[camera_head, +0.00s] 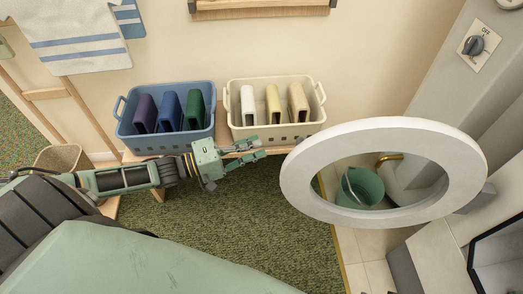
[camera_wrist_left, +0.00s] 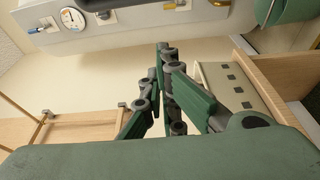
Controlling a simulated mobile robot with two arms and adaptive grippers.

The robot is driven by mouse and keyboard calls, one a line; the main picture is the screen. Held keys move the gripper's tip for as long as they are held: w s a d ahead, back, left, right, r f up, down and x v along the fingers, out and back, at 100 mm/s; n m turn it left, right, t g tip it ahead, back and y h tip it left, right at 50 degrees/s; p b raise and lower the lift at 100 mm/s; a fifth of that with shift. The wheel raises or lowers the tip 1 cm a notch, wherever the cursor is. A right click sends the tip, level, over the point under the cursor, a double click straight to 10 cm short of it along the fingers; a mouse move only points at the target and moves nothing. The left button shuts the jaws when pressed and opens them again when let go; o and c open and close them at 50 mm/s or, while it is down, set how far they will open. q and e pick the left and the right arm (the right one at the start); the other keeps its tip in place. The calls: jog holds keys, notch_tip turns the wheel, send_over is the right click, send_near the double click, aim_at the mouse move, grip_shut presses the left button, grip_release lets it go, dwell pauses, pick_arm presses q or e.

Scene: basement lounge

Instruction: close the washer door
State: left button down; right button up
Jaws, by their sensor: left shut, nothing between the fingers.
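The washer door (camera_head: 300,180) is a thick white ring with a clear middle, standing swung out in the right half of the head view. A teal bucket shows through its opening. The grey-white machine body (camera_head: 440,100) with a dial is behind it to the right; the hinge is hidden or unclear. My left gripper (camera_head: 262,149) is to the left of the door's left rim, with a small gap in the picture. Its fingers are shut and empty, and they also show in the left wrist view (camera_wrist_left: 166,48). My right gripper is not in view.
A blue basket (camera_head: 125,132) and a cream basket (camera_head: 233,128) of books stand on a low wooden bench (camera_head: 276,150) behind my left gripper. The teal bucket (camera_head: 362,188) stands on the tiled floor. Green carpet (camera_head: 265,225) lies open below the gripper.

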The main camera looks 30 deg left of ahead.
pick_arm(q)
jog(key=w+d+b, duration=0.1)
jog(key=w+d, duration=0.2)
jog(key=d, duration=0.4)
jog(key=shift+d, duration=0.2)
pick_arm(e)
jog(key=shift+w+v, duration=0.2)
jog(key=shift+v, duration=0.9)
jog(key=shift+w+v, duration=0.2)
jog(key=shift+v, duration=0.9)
pick_arm(q)
jog(key=shift+s, duration=0.15)
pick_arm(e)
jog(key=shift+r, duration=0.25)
